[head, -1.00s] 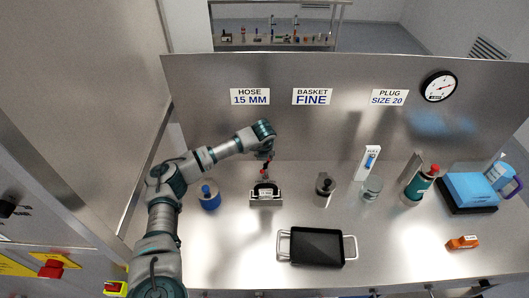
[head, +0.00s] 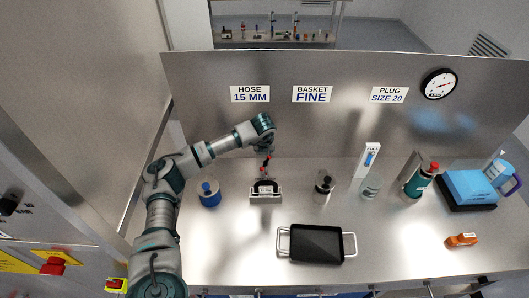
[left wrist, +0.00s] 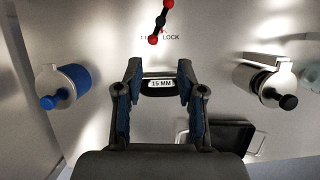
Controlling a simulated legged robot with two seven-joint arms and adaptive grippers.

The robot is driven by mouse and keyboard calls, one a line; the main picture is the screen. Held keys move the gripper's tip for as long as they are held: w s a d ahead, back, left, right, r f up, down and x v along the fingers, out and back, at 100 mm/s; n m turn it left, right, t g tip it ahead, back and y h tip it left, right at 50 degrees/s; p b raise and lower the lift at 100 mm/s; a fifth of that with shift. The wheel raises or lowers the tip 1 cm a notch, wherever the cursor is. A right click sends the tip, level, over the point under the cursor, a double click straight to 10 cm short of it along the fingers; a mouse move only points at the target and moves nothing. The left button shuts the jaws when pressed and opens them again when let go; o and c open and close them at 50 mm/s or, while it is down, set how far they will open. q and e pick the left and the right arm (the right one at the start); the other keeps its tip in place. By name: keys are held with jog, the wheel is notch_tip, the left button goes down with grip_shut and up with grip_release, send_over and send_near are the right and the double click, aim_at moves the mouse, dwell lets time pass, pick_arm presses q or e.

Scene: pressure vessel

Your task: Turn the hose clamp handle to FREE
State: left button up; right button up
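The hose clamp handle, a dark bar with red ends, shows at the top of the left wrist view (left wrist: 161,22). It lies slanted, lower end toward the printed words; LOCK (left wrist: 171,37) is readable right of that end, and the word on its left is partly covered. In the head view the handle (head: 265,164) is small, above the clamp block (head: 266,196). My left gripper (left wrist: 158,70) is open and empty, its fingers on either side of the 15 MM label (left wrist: 161,83) in the picture. The handle is beyond the fingertips, apart from them. My right gripper is not in view.
A blue-capped container (head: 209,196) stands left of the clamp and a black-capped one (head: 324,188) right. A black tray (head: 317,243) lies in front. A glass jar (head: 371,187), green bottle (head: 419,182) and orange block (head: 462,240) are farther right. Bare bench lies between.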

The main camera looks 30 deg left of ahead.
aim_at(265, 165)
pick_arm(q)
jog(key=v, duration=1)
jog(key=shift+s+r, duration=0.2)
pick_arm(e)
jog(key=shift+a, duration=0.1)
pick_arm(q)
jog(key=shift+o, duration=0.2)
